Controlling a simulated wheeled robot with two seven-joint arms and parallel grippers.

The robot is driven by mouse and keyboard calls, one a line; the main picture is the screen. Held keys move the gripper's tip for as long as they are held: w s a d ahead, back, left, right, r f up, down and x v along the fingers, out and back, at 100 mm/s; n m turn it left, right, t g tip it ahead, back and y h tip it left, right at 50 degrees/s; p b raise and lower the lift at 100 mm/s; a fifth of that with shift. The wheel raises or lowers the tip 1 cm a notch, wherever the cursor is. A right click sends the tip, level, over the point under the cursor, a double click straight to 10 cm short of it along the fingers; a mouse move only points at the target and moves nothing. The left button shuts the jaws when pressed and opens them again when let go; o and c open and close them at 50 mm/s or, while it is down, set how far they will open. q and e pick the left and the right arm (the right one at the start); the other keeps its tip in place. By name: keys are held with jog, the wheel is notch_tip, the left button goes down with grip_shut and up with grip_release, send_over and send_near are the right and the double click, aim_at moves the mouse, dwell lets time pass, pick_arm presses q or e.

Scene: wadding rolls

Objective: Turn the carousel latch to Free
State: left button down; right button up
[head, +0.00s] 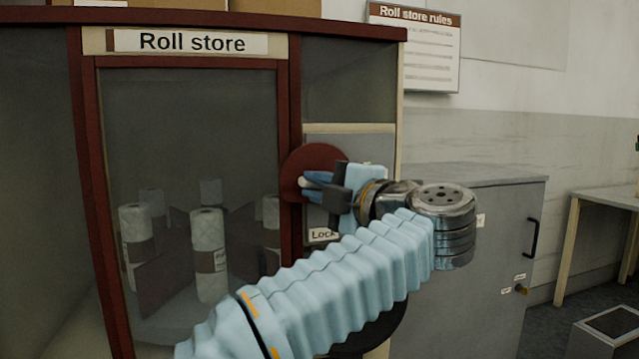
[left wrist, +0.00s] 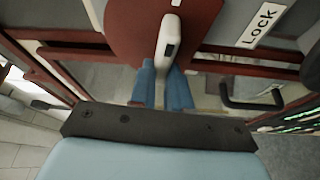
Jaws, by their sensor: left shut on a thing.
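The latch is a dark red round plate (head: 303,160) with a pale lever, on the front of the roll store cabinet right of its window. In the left wrist view the lever (left wrist: 169,38) crosses the red plate (left wrist: 130,25). My left gripper (head: 310,184) has its blue fingers shut on the lever, one on each side. A white "Lock" label (head: 323,235) is below the plate; it also shows in the left wrist view (left wrist: 264,25). No "Free" label is visible. The gripper hides part of the plate. My right gripper is not in view.
Behind the cabinet's window (head: 180,130), white rolls (head: 208,245) stand between brown dividers. A grey cupboard (head: 490,240) with a black handle stands to the right. A wooden table (head: 605,200) is farther right. My left arm crosses the cabinet's lower front.

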pick_arm(q)
jog(key=shift+n, duration=0.6)
jog(key=shift+g, duration=0.3)
jog(key=c, duration=1.1)
grip_release()
jog(key=shift+f, duration=0.1)
jog(key=v, duration=1.3)
jog(key=shift+s+d, duration=0.15)
jog(key=shift+s, duration=0.2)
